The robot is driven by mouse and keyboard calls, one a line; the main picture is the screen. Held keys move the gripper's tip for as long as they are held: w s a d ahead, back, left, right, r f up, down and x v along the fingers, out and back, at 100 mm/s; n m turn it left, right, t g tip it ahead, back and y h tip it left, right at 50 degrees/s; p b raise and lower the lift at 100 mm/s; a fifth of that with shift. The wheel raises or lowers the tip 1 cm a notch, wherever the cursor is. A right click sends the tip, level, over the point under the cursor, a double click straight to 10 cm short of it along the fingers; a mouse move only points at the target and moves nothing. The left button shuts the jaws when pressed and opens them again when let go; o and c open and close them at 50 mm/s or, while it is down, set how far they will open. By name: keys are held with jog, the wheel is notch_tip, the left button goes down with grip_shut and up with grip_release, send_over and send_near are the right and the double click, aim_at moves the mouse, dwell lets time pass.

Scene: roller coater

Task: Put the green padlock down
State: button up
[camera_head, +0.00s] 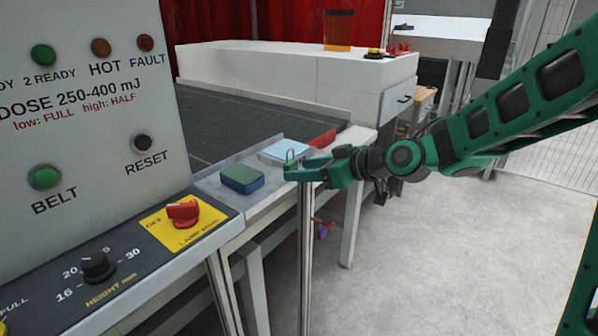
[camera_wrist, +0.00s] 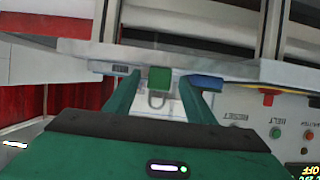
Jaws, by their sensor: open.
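The green padlock (camera_wrist: 160,79) is in the wrist view, with its grey shackle (camera_wrist: 157,100) showing. It appears to rest on the grey ledge (camera_head: 215,186) beside the dark belt. My gripper (camera_wrist: 160,82) is open, with one finger on each side of the padlock and a gap visible on both sides. In the head view my gripper (camera_head: 303,170) is at the ledge's outer edge, and only the padlock's shackle (camera_head: 290,156) shows clearly. The fingers hide most of its body there.
A green-and-blue sponge-like block (camera_head: 242,179) lies left of my gripper. A pale blue flat item (camera_head: 285,150) and a red item (camera_head: 322,138) lie behind it. The control panel (camera_head: 85,120) with a red lamp switch (camera_head: 183,213) stands at left. Open floor (camera_head: 440,260) is at right.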

jog(key=v, duration=1)
jog(key=shift+d, duration=0.1)
jog(key=s+d+f+m+g+h, duration=0.2)
jog(key=s+d+f+m+h, duration=0.25)
jog(key=d, duration=0.55)
jog(key=s+d+f+m+g+h, duration=0.1)
jog(key=s+d+f+m+h, duration=0.3)
jog(key=d, duration=0.5)
jog(key=s+d+f+m+g+h, duration=0.1)
jog(key=s+d+f+m+g, duration=0.1)
jog(key=s+d, duration=0.6)
jog(key=s+f+m, duration=0.1)
jog(key=s, duration=0.2)
jog(key=shift+s+d+m+g, duration=0.2)
jog(key=shift+s+m+g, duration=0.05)
jog(key=shift+m+g, duration=0.1)
jog(key=s+d+m+g, duration=0.1)
jog(key=s, duration=0.2)
jog(key=s+d+m, duration=0.1)
jog(key=s+m, duration=0.1)
jog(key=s, duration=0.1)
jog(key=s+d+m+g+h, duration=0.1)
jog(key=s, duration=0.2)
jog(key=shift+s+d+f+m+g, duration=0.1)
jog(key=shift+s+d+m+g, duration=0.1)
jog(key=shift+s+m+g, duration=0.15)
